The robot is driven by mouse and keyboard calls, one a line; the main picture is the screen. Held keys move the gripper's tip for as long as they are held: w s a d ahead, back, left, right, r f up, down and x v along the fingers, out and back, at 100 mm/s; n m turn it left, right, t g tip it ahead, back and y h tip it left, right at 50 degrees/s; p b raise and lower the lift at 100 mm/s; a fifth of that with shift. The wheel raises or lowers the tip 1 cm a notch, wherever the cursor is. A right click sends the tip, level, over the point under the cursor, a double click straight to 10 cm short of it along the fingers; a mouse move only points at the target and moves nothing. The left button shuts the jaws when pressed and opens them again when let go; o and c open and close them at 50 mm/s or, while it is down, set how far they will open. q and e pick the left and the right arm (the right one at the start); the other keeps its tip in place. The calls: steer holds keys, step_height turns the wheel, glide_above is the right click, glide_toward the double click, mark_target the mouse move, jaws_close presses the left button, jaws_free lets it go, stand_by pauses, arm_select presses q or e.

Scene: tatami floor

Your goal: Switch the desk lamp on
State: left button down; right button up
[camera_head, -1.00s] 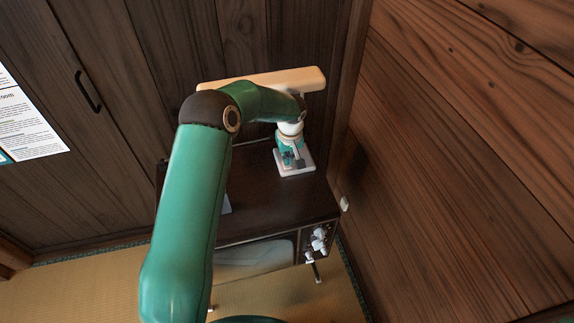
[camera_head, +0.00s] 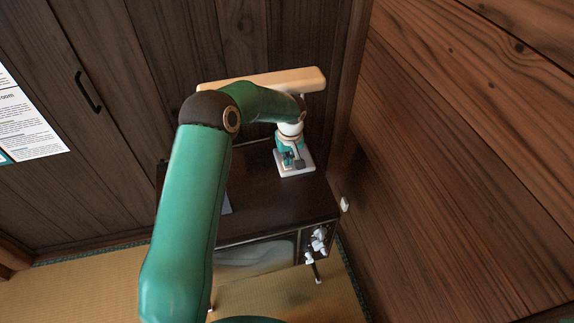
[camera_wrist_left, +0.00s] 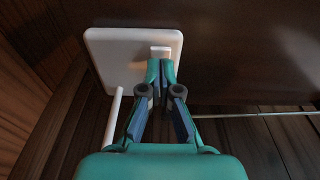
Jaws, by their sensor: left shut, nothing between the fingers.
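The desk lamp (camera_head: 312,78) has a long cream head and a white square base, and stands on a dark cabinet. The lamp base (camera_wrist_left: 108,62) fills the upper left of the left wrist view, with a thin white post (camera_wrist_left: 113,117) beside it. A small pale switch (camera_wrist_left: 161,50) sits near the base's edge. My left gripper (camera_head: 297,162) is shut and empty above the base. In the left wrist view its fingertips (camera_wrist_left: 160,68) are right at the switch and partly cover it; I cannot tell whether they touch. My right gripper is not in view.
The dark cabinet (camera_head: 275,205) is an old television with knobs (camera_head: 319,240) on its front. A wooden wall (camera_head: 460,160) stands close on the right, another behind. A thin pale rod or cable (camera_wrist_left: 250,115) crosses the wrist view. Tatami floor (camera_head: 80,290) is clear at lower left.

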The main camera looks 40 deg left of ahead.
mark_target(288, 167)
arm_select(q)
steer(key=shift+f+b, duration=1.05)
stand_by(0.4)
steer(key=shift+r+p, duration=1.45)
steer(key=shift+r, duration=2.1)
